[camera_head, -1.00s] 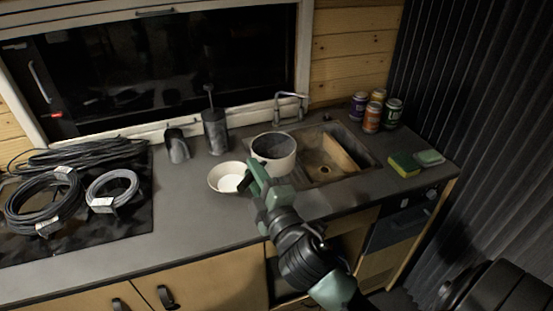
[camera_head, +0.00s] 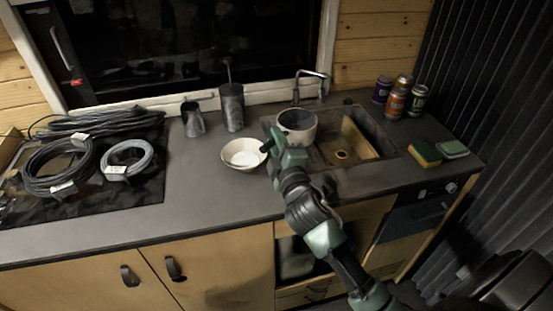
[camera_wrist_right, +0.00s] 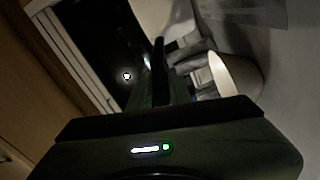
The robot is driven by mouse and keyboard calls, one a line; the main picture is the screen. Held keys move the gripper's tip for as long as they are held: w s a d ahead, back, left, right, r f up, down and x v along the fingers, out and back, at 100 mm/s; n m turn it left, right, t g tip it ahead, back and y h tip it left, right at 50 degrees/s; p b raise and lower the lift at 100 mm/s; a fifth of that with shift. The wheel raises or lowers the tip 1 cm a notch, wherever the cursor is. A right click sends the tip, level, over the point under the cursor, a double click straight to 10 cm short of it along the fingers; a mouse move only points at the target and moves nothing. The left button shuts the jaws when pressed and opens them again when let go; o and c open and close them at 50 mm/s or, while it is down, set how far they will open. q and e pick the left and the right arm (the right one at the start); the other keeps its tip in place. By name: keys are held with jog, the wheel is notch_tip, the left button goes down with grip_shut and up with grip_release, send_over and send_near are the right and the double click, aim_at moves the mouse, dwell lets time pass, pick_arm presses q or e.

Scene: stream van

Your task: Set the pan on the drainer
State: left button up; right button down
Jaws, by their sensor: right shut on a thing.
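The pan (camera_head: 297,127) is a pale round pot with a dark grey inside. It is upright over the drainer (camera_head: 318,157), the flat left part of the sink unit, and hides much of it. I cannot tell whether its base touches the drainer. My right gripper (camera_head: 275,147) is shut on the pan's dark handle, at the pan's front left. In the right wrist view a dark bar (camera_wrist_right: 160,70), probably the handle, stands between the fingers. My left gripper is not in view.
A white bowl (camera_head: 243,154) stands close left of my right gripper. The sink basin (camera_head: 345,137) and tap (camera_head: 298,88) are right of and behind the pan. Several cans (camera_head: 396,102), a sponge (camera_head: 425,154), metal containers (camera_head: 231,106) and cable coils (camera_head: 127,158) stand farther away.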

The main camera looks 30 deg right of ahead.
jog(key=shift+f+b, duration=0.5)
jog(key=shift+f, duration=2.65)
jog(key=c, duration=1.7)
grip_release()
jog(key=shift+f, duration=0.15)
jog(key=shift+c, duration=0.2)
jog(key=o, duration=0.4)
